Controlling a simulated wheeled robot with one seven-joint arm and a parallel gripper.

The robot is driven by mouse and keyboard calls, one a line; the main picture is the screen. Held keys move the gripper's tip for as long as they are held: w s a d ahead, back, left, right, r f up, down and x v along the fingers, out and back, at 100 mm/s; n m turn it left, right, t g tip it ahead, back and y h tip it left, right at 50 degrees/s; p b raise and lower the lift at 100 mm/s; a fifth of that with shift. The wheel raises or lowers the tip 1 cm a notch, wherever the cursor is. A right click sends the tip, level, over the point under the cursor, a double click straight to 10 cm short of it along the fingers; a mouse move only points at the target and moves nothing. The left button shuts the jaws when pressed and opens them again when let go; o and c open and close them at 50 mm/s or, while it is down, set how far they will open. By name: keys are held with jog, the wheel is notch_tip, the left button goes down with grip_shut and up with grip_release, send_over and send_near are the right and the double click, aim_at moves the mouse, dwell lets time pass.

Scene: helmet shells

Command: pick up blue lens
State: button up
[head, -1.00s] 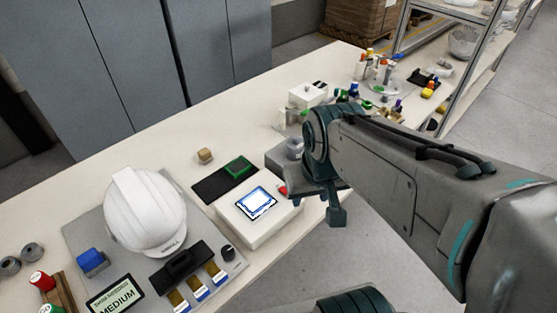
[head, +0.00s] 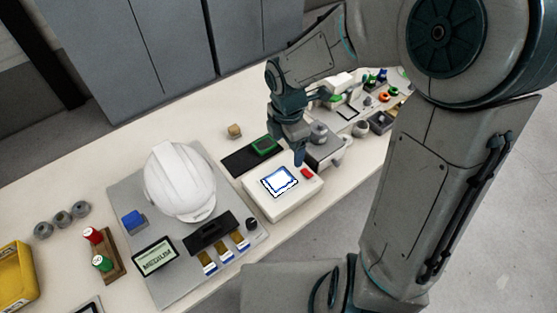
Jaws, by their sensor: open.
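No piece is clearly recognisable as a blue lens. A small blue block (head: 133,219) sits on the grey board, left of the white helmet (head: 180,181). A white box (head: 283,207) carries a square panel (head: 280,181) with a blue border and white middle. My gripper (head: 298,160) is open and points down behind the white box, near its red button (head: 307,173). It is far right of the blue block. Its finger gap is hard to see, and I cannot tell its exact height. No held object shows.
A black tray with a green frame (head: 264,146) lies left of my gripper. Right of it stand a grey device (head: 326,150) and many small parts. A red and green spool rack (head: 103,256), grey rings (head: 62,219) and a yellow bin (head: 17,273) are at left.

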jog(key=n, duration=0.1)
jog(key=b, duration=0.1)
send_over(281, 178)
jog(key=shift+n, duration=0.3)
jog(key=f, duration=0.9)
jog(key=shift+d, duration=0.2)
jog(key=f, duration=0.5)
jog(key=shift+a+b, duration=0.25)
jog(key=shift+b, duration=0.05)
jog(key=c, duration=1.1)
